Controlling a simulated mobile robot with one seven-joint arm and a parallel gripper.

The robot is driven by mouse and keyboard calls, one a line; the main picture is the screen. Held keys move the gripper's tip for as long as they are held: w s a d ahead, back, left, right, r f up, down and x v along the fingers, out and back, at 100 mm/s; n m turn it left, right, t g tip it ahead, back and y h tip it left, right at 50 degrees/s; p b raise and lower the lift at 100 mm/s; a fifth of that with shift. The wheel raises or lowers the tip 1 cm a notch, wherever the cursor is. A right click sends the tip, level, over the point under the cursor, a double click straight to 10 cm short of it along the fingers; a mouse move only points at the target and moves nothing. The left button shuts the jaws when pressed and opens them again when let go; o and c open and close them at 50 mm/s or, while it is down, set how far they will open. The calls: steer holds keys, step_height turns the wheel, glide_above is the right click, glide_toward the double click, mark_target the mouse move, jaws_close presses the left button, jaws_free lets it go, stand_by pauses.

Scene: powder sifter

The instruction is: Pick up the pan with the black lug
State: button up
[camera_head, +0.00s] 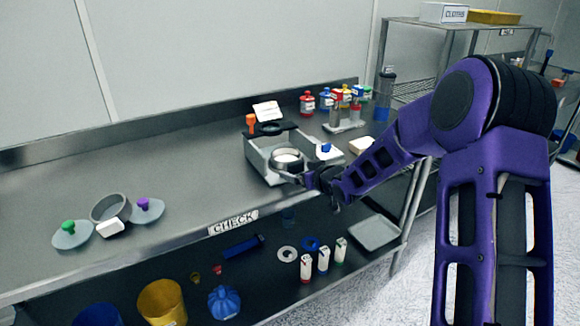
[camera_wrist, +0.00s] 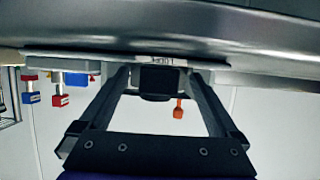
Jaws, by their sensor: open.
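The pan (camera_head: 279,164) is a shallow round silver dish with pale contents, sitting on a grey boxy apparatus (camera_head: 258,158) on the bench. My gripper (camera_head: 302,178) is at the pan's near right side, partly hidden by its own links. The wrist view appears upside down. There my gripper (camera_wrist: 158,72) is open, its two fingers on either side of a black block (camera_wrist: 158,80), which looks like the pan's lug. A gap shows between each finger and the block. Contact cannot be told. The lug is not clear in the head view.
Colored bottles (camera_head: 326,99) and a tube rack (camera_head: 345,124) stand behind on the right. A sieve ring (camera_head: 110,208) and lids (camera_head: 72,235) lie at the left. The bench middle (camera_head: 190,185) is clear. A shelf below holds bins (camera_head: 162,301) and small bottles (camera_head: 324,259).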

steer(key=shift+w, duration=0.1)
steer(key=shift+c, duration=0.3)
steer(key=c, duration=1.4)
jaws_close()
steer(key=shift+r, duration=0.1)
